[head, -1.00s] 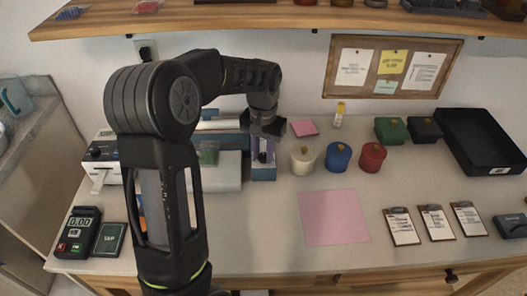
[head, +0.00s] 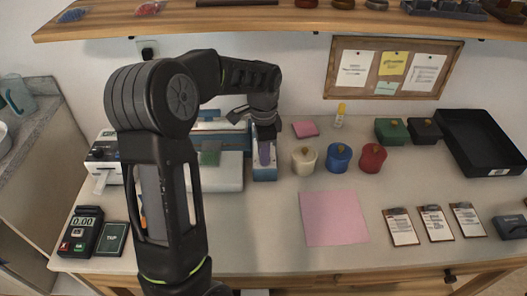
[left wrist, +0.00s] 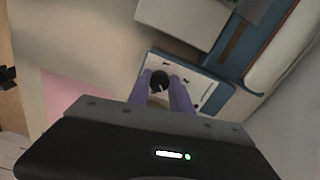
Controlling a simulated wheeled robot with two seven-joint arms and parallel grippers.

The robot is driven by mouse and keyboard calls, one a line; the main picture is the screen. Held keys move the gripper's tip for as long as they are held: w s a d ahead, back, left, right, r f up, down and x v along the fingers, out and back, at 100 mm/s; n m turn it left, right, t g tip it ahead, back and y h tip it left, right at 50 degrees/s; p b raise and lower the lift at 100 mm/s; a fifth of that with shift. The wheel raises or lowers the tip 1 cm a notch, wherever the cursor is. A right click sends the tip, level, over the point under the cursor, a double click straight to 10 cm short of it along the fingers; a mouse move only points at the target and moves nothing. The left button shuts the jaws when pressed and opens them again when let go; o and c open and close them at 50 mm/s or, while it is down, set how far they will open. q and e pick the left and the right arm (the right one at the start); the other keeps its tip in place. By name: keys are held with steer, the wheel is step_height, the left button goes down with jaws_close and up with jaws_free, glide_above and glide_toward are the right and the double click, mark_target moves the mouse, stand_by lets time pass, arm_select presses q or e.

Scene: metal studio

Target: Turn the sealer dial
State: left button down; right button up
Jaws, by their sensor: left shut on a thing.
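The sealer (head: 228,171) is a blue and white machine at the left back of the table, partly hidden behind my left arm. In the left wrist view its white control panel (left wrist: 207,92) has a blue edge. The black round dial (left wrist: 160,79) sits on this panel. My left gripper (left wrist: 168,84) has purple fingers on both sides of the dial and is shut on it. In the head view, the left gripper (head: 264,153) points down over the sealer's right end, and the dial is hidden. My right gripper is not in view.
White, blue and red lidded pots (head: 338,158) stand close to the right of the sealer. A pink sheet (head: 333,218) lies in front of them. A label printer (head: 103,151) and a card terminal (head: 82,232) are at the left. A black tray (head: 480,142) is at the far right.

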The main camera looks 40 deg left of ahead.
arm_select(q)
steer(key=m, duration=0.4)
steer(key=shift+w+a+m+p, duration=0.1)
steer(key=shift+m+p, duration=0.2)
steer(key=shift+p, duration=0.05)
steer(key=shift+w+m+p, duration=0.1)
steer(key=shift+m+p, duration=0.3)
steer(key=shift+m, duration=1.9)
steer(key=c, duration=1.1)
jaws_free()
steer(key=shift+c, duration=0.2)
steer(key=shift+r, duration=0.1)
step_height(320, 180, up, 8)
steer(key=shift+f, duration=0.15)
